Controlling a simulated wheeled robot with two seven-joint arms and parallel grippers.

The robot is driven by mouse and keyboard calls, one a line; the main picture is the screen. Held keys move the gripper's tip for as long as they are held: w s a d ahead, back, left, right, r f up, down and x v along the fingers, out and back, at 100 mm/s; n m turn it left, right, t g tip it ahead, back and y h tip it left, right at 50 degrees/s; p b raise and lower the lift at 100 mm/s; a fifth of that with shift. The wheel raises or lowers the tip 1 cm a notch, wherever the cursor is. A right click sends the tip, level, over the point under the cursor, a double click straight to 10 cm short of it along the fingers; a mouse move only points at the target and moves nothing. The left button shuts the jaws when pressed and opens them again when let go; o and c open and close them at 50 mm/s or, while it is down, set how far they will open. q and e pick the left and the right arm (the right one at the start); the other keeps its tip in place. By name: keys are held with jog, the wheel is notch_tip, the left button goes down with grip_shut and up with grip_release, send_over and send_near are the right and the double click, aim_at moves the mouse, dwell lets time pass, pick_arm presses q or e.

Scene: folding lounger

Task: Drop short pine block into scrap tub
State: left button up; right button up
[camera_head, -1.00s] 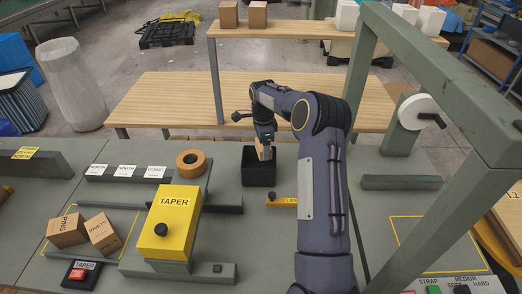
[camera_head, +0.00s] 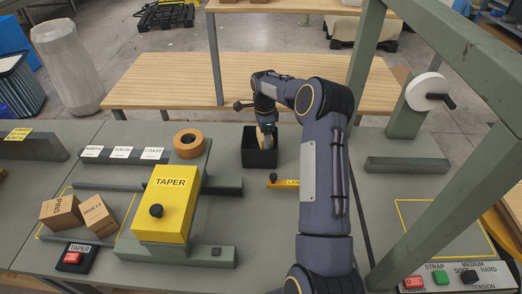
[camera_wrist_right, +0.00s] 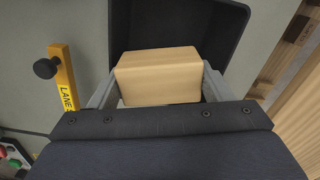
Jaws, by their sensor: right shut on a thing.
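The short pine block (camera_wrist_right: 158,78) is pale wood and sits between the two grey fingers of my right gripper (camera_head: 265,138) in the right wrist view. The gripper is shut on it. In the head view the block (camera_head: 261,139) shows as a small pale patch at the mouth of the scrap tub, partly hidden by the gripper. The scrap tub (camera_head: 260,159) is a black open box on the grey bench. Its dark inside (camera_wrist_right: 180,25) lies behind the block in the wrist view. My left gripper is not in view.
A yellow LANE piece (camera_head: 284,182) lies right of the tub's front. The yellow TAPER machine (camera_head: 167,203) and a tape roll (camera_head: 188,144) stand to the left. A green frame (camera_head: 450,180) rises at right. Two cartons (camera_head: 60,212) sit at far left.

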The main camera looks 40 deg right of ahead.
jog(key=o, duration=0.9)
jog(key=shift+o, duration=0.9)
jog(key=shift+f, duration=0.1)
jog(key=shift+f, duration=0.1)
notch_tip(320, 180, up, 7)
jog(key=shift+f+b, duration=0.1)
jog(key=shift+b, duration=0.45)
jog(key=shift+w+r, duration=0.15)
jog(key=shift+r, duration=0.65)
